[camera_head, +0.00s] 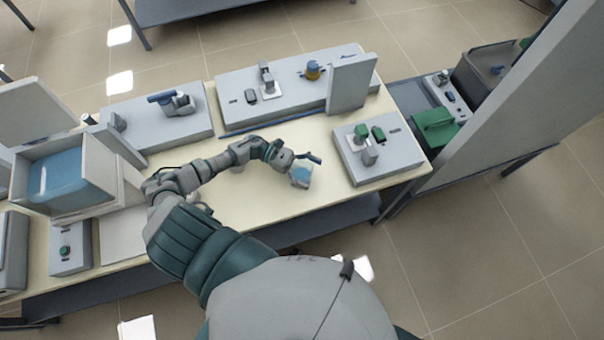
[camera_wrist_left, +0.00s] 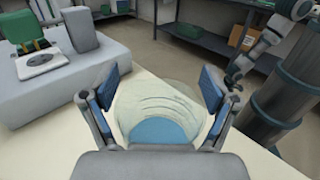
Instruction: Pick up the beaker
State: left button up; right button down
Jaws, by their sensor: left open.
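The beaker (camera_head: 300,177) is a small clear vessel with blue in it, standing on the cream table near its front edge. My left gripper (camera_head: 295,162) is at the beaker, and its arm partly hides it in the head view. In the left wrist view, the beaker (camera_wrist_left: 158,112) sits between the two spread fingers of my left gripper (camera_wrist_left: 160,90). Gaps show between the finger pads and the glass, so the gripper is open around it. What seems to be my right gripper (camera_wrist_left: 234,78) is small at the right of the wrist view; its fingers are unclear.
A grey device with a green part (camera_head: 374,150) stands right of the beaker. Long grey devices (camera_head: 290,92) line the table's back. An open grey box with a blue inside (camera_head: 60,180) is at left. Bare tabletop (camera_head: 240,200) lies left of the beaker.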

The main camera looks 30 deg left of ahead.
pick_arm(q)
jog(key=c, duration=0.5)
jog(key=shift+a+f, duration=0.15)
jog(key=shift+a, duration=0.35)
jog(key=c, duration=0.9)
jog(key=shift+d, duration=0.1)
pick_arm(e)
jog(key=shift+a, duration=0.4)
pick_arm(q)
jog(key=shift+d, duration=0.25)
pick_arm(e)
jog(key=shift+d, duration=0.15)
